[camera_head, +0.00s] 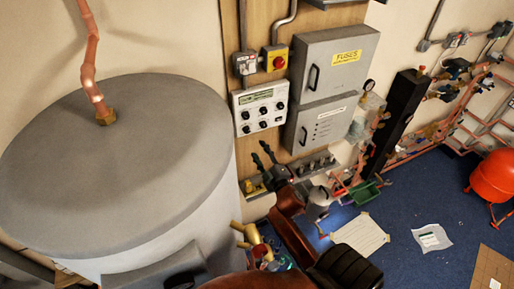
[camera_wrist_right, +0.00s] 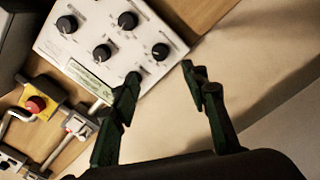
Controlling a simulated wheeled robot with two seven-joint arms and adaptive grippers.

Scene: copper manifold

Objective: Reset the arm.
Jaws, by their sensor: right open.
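My right gripper (camera_head: 262,166) is in the middle of the head view, in front of the wall below the white knob panel (camera_head: 261,109). In the right wrist view, its two dark green fingers (camera_wrist_right: 162,72) stand apart with nothing between them. The same knob panel (camera_wrist_right: 108,45) lies beyond the fingers there, tilted in the picture. I cannot tell how far the fingertips are from it. My right arm comes up from the bottom of the head view. My left gripper is not in view.
A large grey tank (camera_head: 120,160) with a copper pipe (camera_head: 90,60) fills the left. Grey fuse boxes (camera_head: 332,65) and a red-on-yellow switch (camera_head: 275,59) are on the wall. A black column (camera_head: 400,110) stands right of them. Blue floor (camera_head: 410,205) holds papers and a red drum (camera_head: 494,177).

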